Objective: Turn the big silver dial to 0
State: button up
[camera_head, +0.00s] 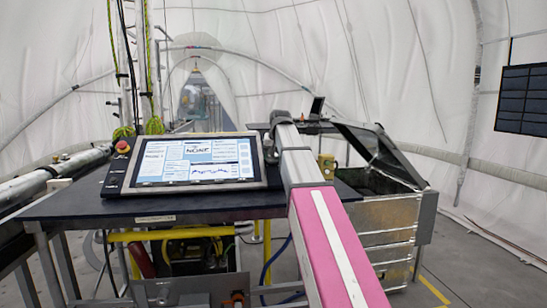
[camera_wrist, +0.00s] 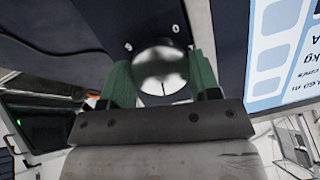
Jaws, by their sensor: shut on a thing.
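The big silver dial (camera_wrist: 160,66) is a round shiny knob on a dark panel in the wrist view. My gripper (camera_wrist: 161,74) has one green finger on each side of the dial and is shut on it. In the head view the dial and my fingers are hidden behind my arm, beside the screen.
A lit screen (camera_head: 198,162) in a dark console stands on the dark table (camera_head: 150,208); it also shows at right in the wrist view (camera_wrist: 282,45). A red button (camera_head: 122,147) is left of it. An open metal box (camera_head: 388,225) stands at right.

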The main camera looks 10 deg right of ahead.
jog(key=n+h, duration=0.1)
jog(key=n, duration=0.5)
jog(key=shift+a, duration=0.15)
jog(key=n+h, duration=0.1)
jog(key=n, duration=0.5)
jog(key=shift+a, duration=0.1)
jog(key=n+t+h, duration=0.1)
jog(key=n, duration=0.5)
jog(key=shift+s+f, duration=0.1)
jog(key=shift+s, duration=0.05)
jog(key=n+t, duration=0.1)
jog(key=n, duration=0.6)
jog(key=o, duration=0.9)
jog(key=shift+s, duration=0.1)
jog(key=v, duration=1)
jog(key=shift+s+a, duration=0.15)
jog(key=shift+s, duration=0.25)
